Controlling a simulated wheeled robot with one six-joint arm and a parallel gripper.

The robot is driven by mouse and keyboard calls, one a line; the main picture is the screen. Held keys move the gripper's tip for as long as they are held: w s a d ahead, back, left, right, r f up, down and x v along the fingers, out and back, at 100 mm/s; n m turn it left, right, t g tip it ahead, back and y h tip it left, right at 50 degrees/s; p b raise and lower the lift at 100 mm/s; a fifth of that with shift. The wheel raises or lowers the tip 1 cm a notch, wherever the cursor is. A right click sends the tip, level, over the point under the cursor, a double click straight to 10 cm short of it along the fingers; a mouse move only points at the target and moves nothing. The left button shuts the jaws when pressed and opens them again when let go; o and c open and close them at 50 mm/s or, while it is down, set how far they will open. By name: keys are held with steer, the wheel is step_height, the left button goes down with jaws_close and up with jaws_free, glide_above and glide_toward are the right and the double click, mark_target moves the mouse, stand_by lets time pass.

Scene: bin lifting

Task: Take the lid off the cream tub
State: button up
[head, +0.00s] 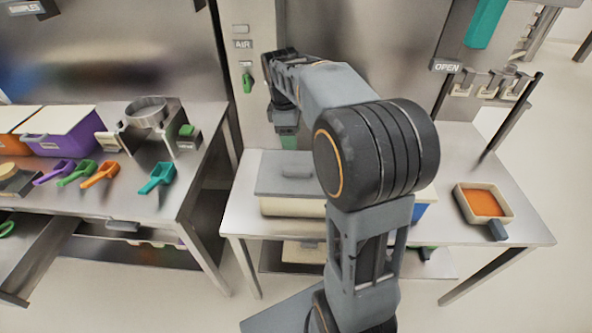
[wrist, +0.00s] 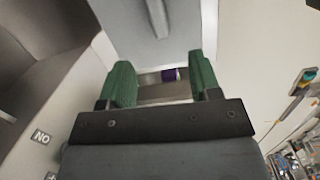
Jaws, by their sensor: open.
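The cream tub (head: 290,207) stands on the metal table in the middle of the head view. My arm hides the tub's right part. My gripper (head: 288,141) is beyond the lid and apart from it, partly hidden by its own wrist. In the wrist view my gripper (wrist: 163,82) has its two green fingers wide apart with nothing held between them. A pale panel with a ridge shows past the fingers; I cannot tell whether it is the lid.
A pan of orange contents (head: 485,203) sits on the table's right side. The left table holds a purple bin (head: 62,135), several coloured scoops and a metal ring stand (head: 147,113). A metal cabinet stands behind my gripper.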

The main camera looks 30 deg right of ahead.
steer(key=n, duration=0.1)
glide_above(297, 168)
steer(key=f, duration=0.7)
steer(key=shift+w+a+f, duration=0.1)
steer(key=shift+w, duration=0.2)
steer(key=shift+s+f, duration=0.2)
steer(key=shift+f, duration=1.45)
steer(key=shift+s+f, duration=0.15)
steer(key=shift+f, duration=1.45)
jaws_close()
